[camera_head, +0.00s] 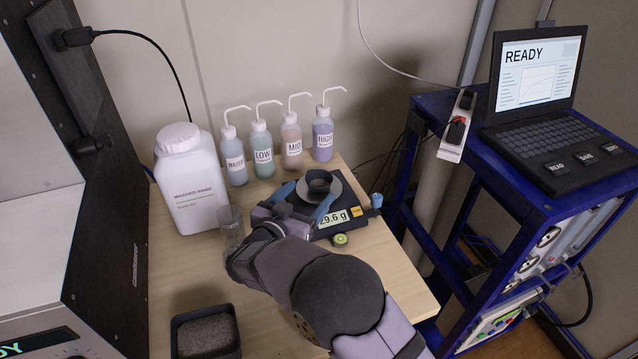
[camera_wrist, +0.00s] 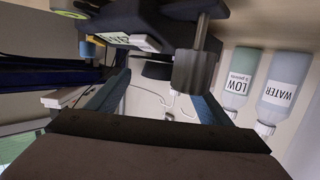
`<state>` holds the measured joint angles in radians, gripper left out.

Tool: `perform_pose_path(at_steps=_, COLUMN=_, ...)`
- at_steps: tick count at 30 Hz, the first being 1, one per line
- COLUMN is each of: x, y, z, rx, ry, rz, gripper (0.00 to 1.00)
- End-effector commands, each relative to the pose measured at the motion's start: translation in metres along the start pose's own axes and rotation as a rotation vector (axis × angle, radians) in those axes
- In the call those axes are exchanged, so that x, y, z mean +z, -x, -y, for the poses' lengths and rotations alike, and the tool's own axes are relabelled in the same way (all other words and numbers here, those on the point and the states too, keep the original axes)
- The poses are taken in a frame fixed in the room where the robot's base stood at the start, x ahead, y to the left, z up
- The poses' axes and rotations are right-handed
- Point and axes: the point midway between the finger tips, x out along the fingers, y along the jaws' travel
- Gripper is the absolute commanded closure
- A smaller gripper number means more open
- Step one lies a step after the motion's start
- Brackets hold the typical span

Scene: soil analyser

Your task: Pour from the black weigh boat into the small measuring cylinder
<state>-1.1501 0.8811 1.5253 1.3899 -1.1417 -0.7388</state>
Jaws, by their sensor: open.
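The black weigh boat (camera_head: 319,181) sits on the balance (camera_head: 354,196), inside a grey ring. My gripper (camera_head: 305,200) is open at the balance's near left side. Its blue fingertips are apart and point towards the boat, with nothing clearly held between them. In the wrist view, which is upside down, the fingers of my gripper (camera_wrist: 160,95) are spread wide. A dark shape between them may be the boat, but I cannot tell. A clear, narrow cylinder (camera_head: 230,226), probably the small measuring cylinder, stands left of my wrist, close to it. The boat's contents are hidden.
The balance display (camera_head: 331,218) reads about 29.6 g. Several wash bottles (camera_head: 263,150) stand along the back, beside a large white container (camera_head: 188,180). A dark tray (camera_head: 205,333) of grey material is at the front left. A laptop (camera_head: 540,110) showing READY is on a blue cart.

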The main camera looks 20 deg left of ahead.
Motion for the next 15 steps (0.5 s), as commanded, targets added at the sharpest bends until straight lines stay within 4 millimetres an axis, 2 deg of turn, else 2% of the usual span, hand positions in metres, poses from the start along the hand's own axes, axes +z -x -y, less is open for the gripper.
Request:
perform_pose_path(at_steps=9, x=0.000, y=-0.043, z=0.000, rx=0.001, ry=0.000, rz=0.000, gripper=0.27)
perform_pose_path(at_steps=15, x=0.000, y=-0.052, z=0.000, rx=0.000, ry=-0.001, rz=0.000, gripper=0.27)
